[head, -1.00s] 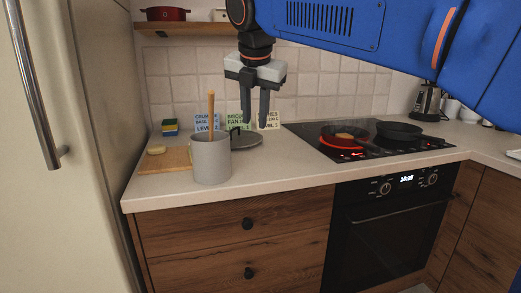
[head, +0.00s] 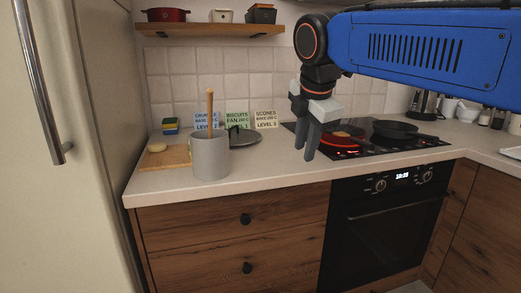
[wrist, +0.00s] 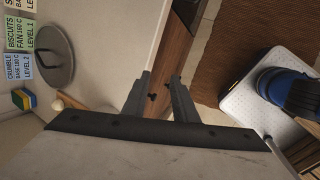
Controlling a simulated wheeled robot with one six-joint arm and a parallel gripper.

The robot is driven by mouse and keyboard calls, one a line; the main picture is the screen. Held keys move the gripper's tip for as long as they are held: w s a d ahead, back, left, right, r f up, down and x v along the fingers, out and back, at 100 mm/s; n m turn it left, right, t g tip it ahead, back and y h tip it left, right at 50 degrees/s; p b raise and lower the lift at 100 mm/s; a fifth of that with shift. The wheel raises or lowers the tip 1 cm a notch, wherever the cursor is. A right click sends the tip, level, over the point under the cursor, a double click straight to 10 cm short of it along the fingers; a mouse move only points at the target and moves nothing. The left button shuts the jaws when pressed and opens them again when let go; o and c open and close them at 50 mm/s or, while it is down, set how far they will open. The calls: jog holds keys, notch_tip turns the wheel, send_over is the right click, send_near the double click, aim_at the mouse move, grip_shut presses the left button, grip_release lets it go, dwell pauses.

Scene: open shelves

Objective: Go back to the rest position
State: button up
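My gripper (head: 308,150) hangs in the air in front of the hob, near the counter's front edge, with its fingers pointing down. In the wrist view my gripper (wrist: 160,82) shows its two fingers apart with nothing between them. My blue arm reaches in from the right in the head view.
A grey pot (head: 211,158) with a wooden handle in it stands on the counter (head: 262,172). Two pans, one red (head: 341,144), one black (head: 397,130), sit on the hob.

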jog(key=s+d+f+m, duration=0.9)
jog(key=s+f+m, duration=0.2)
jog(key=f, duration=0.2)
jog(key=s+d+f+m, duration=0.9)
jog(key=s+f+m, duration=0.2)
jog(key=f, duration=0.3)
jog(key=shift+s+m, duration=0.15)
jog(key=shift+m, duration=0.25)
jog(key=shift+d, duration=0.1)
jog(key=shift+c, duration=0.6)
